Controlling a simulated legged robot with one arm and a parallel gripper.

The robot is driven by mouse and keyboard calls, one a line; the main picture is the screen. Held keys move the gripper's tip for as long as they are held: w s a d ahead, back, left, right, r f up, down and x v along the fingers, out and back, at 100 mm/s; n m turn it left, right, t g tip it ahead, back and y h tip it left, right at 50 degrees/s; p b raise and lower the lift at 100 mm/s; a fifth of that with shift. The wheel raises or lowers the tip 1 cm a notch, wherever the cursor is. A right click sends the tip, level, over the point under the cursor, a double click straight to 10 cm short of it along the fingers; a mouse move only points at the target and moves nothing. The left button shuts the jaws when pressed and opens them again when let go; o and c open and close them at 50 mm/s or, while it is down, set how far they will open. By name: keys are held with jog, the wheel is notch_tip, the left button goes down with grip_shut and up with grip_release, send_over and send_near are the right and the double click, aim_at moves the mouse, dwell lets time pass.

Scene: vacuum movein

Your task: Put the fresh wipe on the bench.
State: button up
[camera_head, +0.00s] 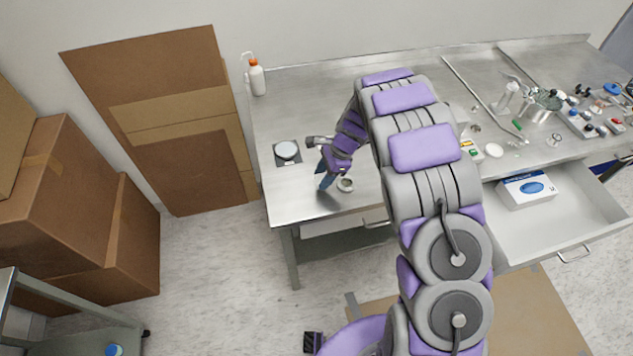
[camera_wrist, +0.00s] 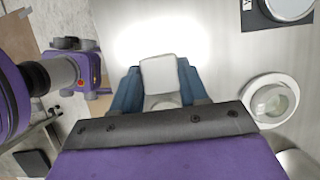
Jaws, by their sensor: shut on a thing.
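My gripper (camera_head: 323,178) is low over the left front part of the steel bench (camera_head: 300,100). In the wrist view, my gripper (camera_wrist: 158,88) has its blue fingers on either side of a small white square piece, the wipe (camera_wrist: 159,74), and is shut on it. The wipe cannot be made out in the head view. The bench top (camera_wrist: 222,65) shows bright behind it; whether the wipe touches the bench I cannot tell.
A small round dish (camera_head: 345,185) stands just right of my gripper. A dark square pad with a pale disc (camera_head: 287,152) lies to its left. A bottle (camera_head: 257,78) stands at the back left. An open drawer (camera_head: 560,218) holds a blue-and-white box (camera_head: 527,189). Clutter fills the right side.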

aim_at(317, 176)
jog(key=shift+w+d, duration=0.1)
jog(key=shift+d, duration=0.15)
jog(key=shift+w+a, duration=0.15)
jog(key=a+f+b, duration=0.1)
jog(key=a+f, duration=0.3)
jog(key=shift+a, duration=0.1)
jog(key=shift+a+f, duration=0.1)
jog(key=shift+a, duration=0.15)
jog(key=o, duration=1)
jog(key=d, duration=0.4)
jog(key=shift+r, duration=0.25)
jog(key=shift+a, duration=1.25)
jog(key=shift+a+r, duration=0.25)
jog(key=p+v, duration=0.2)
jog(key=v, duration=0.9)
jog(key=shift+d+r, duration=0.1)
jog(key=shift+r, duration=0.05)
jog(key=s+d+r+n+h, duration=0.2)
jog(key=s+d+r+n, duration=0.4)
jog(key=s+r, duration=0.8)
jog(key=shift+s+d+r+n+g+h, duration=0.1)
jog(key=shift+s+d+r+n+h, duration=0.85)
jog(key=shift+s, duration=3.55)
jog(key=shift+s+d+r+n+g+y, duration=0.25)
jog(key=shift+s+d+n, duration=1.5)
jog(key=shift+s, duration=2.8)
jog(key=shift+s+d+r+n+t+h, duration=0.1)
jog(key=shift+s+d+r+n+h, duration=1.1)
jog(key=shift+s, duration=3.3)
